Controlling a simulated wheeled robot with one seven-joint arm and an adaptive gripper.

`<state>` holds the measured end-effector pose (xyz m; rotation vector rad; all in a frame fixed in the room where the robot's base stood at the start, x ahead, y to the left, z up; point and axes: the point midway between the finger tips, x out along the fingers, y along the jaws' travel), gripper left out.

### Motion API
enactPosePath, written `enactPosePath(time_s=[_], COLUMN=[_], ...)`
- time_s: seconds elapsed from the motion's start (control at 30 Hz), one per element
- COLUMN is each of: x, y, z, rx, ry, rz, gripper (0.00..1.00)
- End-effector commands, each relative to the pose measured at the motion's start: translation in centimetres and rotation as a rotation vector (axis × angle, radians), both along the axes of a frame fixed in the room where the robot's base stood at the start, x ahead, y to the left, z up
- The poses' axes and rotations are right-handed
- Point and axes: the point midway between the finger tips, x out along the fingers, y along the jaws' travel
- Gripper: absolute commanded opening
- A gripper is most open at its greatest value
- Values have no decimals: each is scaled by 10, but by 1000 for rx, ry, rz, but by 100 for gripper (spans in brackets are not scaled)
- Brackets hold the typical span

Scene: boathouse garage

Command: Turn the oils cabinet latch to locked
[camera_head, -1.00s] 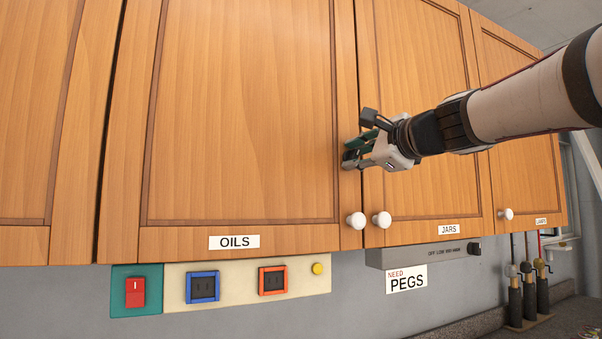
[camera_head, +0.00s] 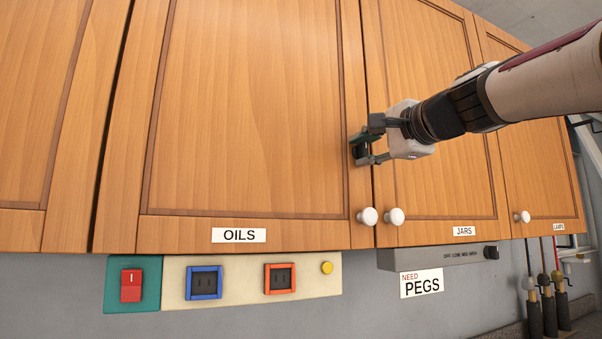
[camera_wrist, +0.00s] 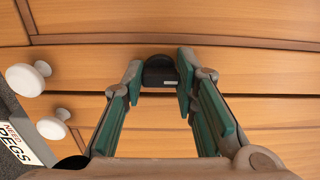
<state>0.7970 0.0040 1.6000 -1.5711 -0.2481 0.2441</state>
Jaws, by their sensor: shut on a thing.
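The oils cabinet door (camera_head: 250,110) is closed, with its OILS label (camera_head: 239,235) at the bottom and a white knob (camera_head: 367,216) at its lower right. A small dark latch (camera_wrist: 160,72) with a pale mark sits on the door's right edge strip, above the knob. My gripper (camera_head: 366,146) is at that edge, shut on the latch, with a green-padded finger on each side of it in the wrist view (camera_wrist: 160,84). In the head view the fingers mostly hide the latch, and I cannot tell its lock position.
The jars door (camera_head: 440,120) with its white knob (camera_head: 393,216) is close beside, under my arm. A panel with a red switch (camera_head: 131,285) and sockets (camera_head: 203,283) lies below the cabinets. A grey control strip (camera_head: 440,257) hangs above the PEGS sign (camera_head: 422,283).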

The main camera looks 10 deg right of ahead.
Motion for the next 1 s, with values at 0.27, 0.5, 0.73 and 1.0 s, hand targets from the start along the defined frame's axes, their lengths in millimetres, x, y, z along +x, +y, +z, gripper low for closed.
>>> enactPosePath(time_s=[0.27,0.5,0.73,1.0], x=[0,0,-2,-39], y=[1,1,0,-12], z=[-1,0,0,1], rx=[-3,-1,-1,0], ry=[1,1,0,-3], rz=[2,2,1,0], gripper=[0,47,47,47])
